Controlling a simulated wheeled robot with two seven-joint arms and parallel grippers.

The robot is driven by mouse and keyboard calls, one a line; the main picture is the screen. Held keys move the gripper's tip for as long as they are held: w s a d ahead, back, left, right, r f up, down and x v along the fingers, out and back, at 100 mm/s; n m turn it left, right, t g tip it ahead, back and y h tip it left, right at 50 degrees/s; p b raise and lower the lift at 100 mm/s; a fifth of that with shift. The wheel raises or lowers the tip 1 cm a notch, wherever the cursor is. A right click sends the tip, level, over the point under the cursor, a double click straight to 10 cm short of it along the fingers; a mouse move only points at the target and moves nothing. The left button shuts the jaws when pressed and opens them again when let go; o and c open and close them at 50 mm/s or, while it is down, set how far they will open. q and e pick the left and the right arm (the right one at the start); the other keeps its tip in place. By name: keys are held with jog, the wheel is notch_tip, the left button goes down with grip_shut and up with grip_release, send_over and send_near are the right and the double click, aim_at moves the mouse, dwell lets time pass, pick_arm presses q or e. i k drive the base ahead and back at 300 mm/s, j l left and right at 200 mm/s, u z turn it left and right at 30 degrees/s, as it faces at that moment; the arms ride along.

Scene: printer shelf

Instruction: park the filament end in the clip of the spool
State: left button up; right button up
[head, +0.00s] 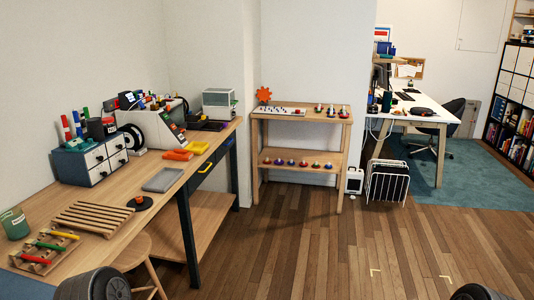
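A dark round spool with a pale rim (133,137) stands upright on the wooden workbench, beside the light grey machine (165,118). It is too small here to make out its clip or the filament end. Neither of my grippers is in view. Dark rounded parts at the bottom edge look like my own arms.
The workbench (205,163) along the left wall carries a drawer box (88,163), a grey tray (163,180), a slatted wooden rack (92,218) and a black disc (138,203). A stool (135,250) stands at its front. Wooden floor (320,250) is clear to the right.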

aim_at(135, 137)
jog(key=i+u, duration=0.2)
jog(key=i, duration=0.3)
jog(key=i+l+u, duration=0.2)
jog(key=i, duration=0.3)
jog(key=i+l+u, duration=0.2)
jog(key=i, duration=0.3)
jog(key=i+l+u, duration=0.2)
jog(key=i+l, duration=0.2)
jog(key=i+l+u, duration=0.95)
jog(key=l, duration=0.35)
jog(key=i+j, duration=0.05)
jog(key=i, duration=0.05)
